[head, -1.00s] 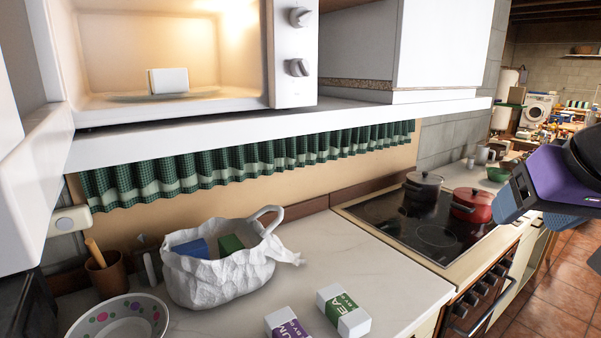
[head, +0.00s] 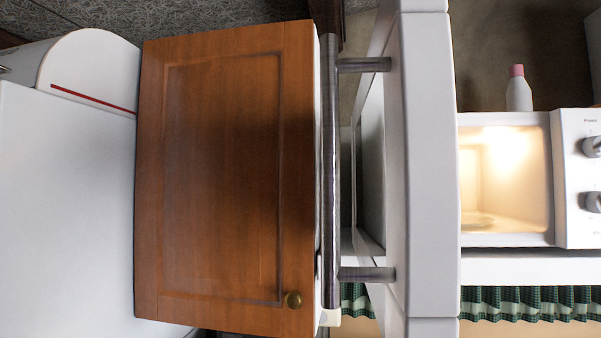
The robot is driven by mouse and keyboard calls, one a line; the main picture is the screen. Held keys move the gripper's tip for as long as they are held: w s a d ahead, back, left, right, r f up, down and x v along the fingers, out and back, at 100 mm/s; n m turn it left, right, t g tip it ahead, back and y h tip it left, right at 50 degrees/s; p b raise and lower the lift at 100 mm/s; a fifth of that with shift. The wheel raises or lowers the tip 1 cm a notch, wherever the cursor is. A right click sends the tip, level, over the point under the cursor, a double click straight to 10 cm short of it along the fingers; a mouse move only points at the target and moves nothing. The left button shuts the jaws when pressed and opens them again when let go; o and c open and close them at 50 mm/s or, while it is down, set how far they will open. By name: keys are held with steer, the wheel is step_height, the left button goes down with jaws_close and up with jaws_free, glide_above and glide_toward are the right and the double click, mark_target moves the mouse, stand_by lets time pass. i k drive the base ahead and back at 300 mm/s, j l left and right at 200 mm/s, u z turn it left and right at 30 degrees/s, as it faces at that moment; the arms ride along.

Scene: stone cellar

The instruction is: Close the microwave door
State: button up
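The microwave (head: 570,235) is at the right of the head view, with its lit cavity (head: 505,190) exposed. Its white door (head: 432,170) stands open, swung out toward me and seen nearly edge-on. A long vertical metal handle (head: 330,170) stands off the door's left side on two posts. Part of the dark door window shows between handle and frame. My gripper is not in view.
A wooden cabinet door (head: 225,180) with a brass knob fills the left middle, just beyond the handle. A white appliance (head: 65,210) stands at far left. A bottle with a pink cap (head: 518,92) stands on top of the microwave. A green checked curtain (head: 530,303) hangs below the shelf.

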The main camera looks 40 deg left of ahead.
mark_target(407, 235)
steer(key=j+u, duration=0.1)
steer(key=u, duration=1.2)
steer(key=i+l, duration=0.05)
